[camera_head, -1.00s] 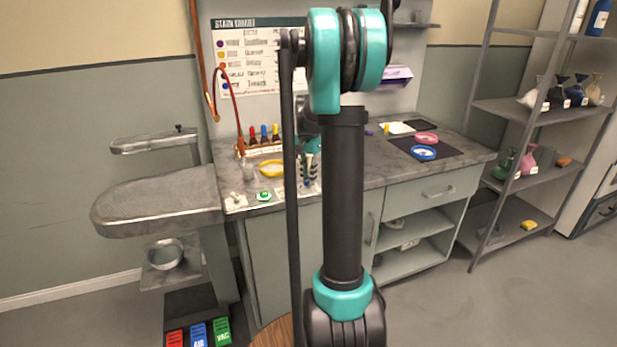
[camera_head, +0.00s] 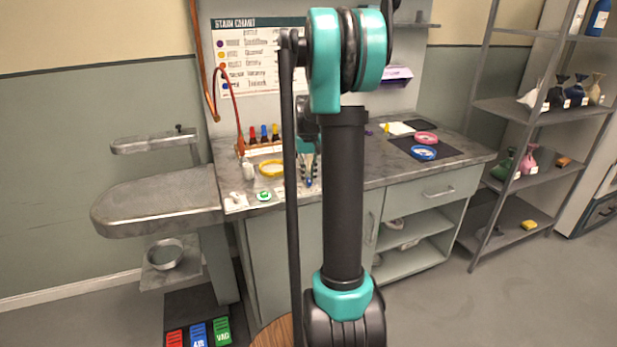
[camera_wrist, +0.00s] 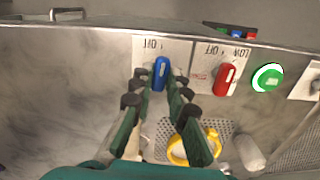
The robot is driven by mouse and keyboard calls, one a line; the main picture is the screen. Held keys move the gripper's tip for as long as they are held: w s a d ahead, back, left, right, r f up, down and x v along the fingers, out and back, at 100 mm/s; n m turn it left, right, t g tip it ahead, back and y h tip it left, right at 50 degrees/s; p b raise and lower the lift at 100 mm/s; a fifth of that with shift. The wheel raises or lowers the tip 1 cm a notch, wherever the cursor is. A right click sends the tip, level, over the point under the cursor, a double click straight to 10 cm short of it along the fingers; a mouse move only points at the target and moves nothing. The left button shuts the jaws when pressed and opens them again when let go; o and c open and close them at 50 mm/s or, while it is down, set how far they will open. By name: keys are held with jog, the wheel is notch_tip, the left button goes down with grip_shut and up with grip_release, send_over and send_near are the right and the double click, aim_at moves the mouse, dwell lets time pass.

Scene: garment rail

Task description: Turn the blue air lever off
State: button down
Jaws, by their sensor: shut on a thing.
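The blue air lever (camera_wrist: 160,73) stands on a white label plate marked OFF in the wrist view, its handle nearly upright in the picture with a slight lean. My gripper (camera_wrist: 160,82) has its two green, black-padded fingers on either side of this lever and is shut on it. In the head view my gripper (camera_head: 308,178) points down at the front edge of the counter, with a small blue spot at its tips. My arm partly blocks that area.
A red lever (camera_wrist: 226,78) and a round green button (camera_wrist: 267,78) sit right of the blue lever. A yellow ring-shaped dish (camera_wrist: 182,154) and a white bottle (camera_wrist: 249,153) are near the fingers. A pressing board (camera_head: 160,202) stands left of the counter.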

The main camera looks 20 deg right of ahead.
aim_at(309, 179)
jog(key=shift+n, duration=0.6)
jog(key=c, duration=1.5)
grip_release()
jog(key=shift+r, duration=0.1)
notch_tip(309, 179, up, 12)
jog(key=shift+f, duration=0.1)
jog(key=s+a+f+t, duration=0.1)
jog(key=s+a+f, duration=0.3)
jog(key=s+f, duration=0.2)
jog(key=s+a+f+t, duration=0.1)
jog(key=s+a+f, duration=0.4)
jog(key=s, duration=0.6)
jog(key=s+a+f+t, duration=0.2)
jog(key=s+a+f, duration=0.3)
jog(key=s+f, duration=0.4)
jog(key=shift+a+f, duration=0.1)
jog(key=shift+a, duration=0.15)
